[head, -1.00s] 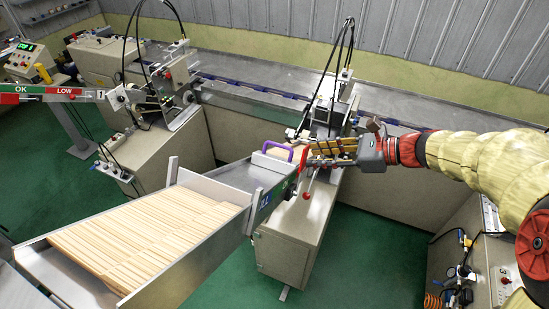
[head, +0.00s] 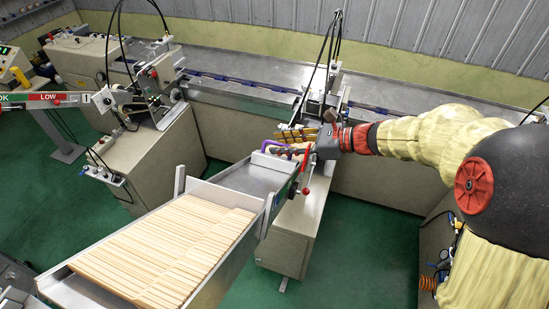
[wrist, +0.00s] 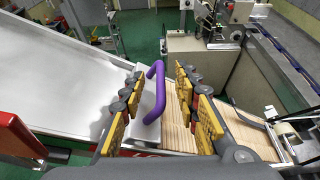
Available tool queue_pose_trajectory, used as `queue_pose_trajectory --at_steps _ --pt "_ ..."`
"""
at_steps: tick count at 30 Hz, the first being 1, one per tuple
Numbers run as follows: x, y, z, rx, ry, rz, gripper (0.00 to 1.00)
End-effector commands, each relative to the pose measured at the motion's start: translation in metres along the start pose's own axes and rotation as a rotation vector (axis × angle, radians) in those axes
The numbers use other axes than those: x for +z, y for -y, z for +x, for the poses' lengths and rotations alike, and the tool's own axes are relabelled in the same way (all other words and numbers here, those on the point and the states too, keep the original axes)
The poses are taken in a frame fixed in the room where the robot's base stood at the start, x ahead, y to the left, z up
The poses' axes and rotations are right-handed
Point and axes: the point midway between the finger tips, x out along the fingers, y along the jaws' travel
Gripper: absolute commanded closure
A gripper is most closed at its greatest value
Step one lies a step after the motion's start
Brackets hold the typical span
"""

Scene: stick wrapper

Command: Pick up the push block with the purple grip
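The purple grip (wrist: 157,92) of the push block stands up between the two yellow-padded fingers of my gripper (wrist: 157,78) in the wrist view. The fingers are open, with a gap visible on each side of the grip. The block's pale metal body (wrist: 146,132) shows below the grip, partly hidden by the left finger. In the head view the purple grip (head: 268,146) is at the near end of the wrapping machine, and my gripper (head: 297,140) overlaps its right part. Light wooden sticks (wrist: 177,132) lie beside the block.
A sloped metal tray (head: 232,182) holds many wooden sticks (head: 165,245) and leads up to the machine. A red lever (head: 308,150) stands close to my gripper. A second machine (head: 150,85) stands at the left.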

Motion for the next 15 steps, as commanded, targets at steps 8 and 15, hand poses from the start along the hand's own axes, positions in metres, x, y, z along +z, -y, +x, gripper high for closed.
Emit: queue_pose_trajectory --at_steps 8,15 --pt "0.0 0.0002 0.0163 0.0 0.0 -0.002 0.69" --pt "-0.0001 0.0002 0.0158 0.0 0.0 -0.002 0.75"
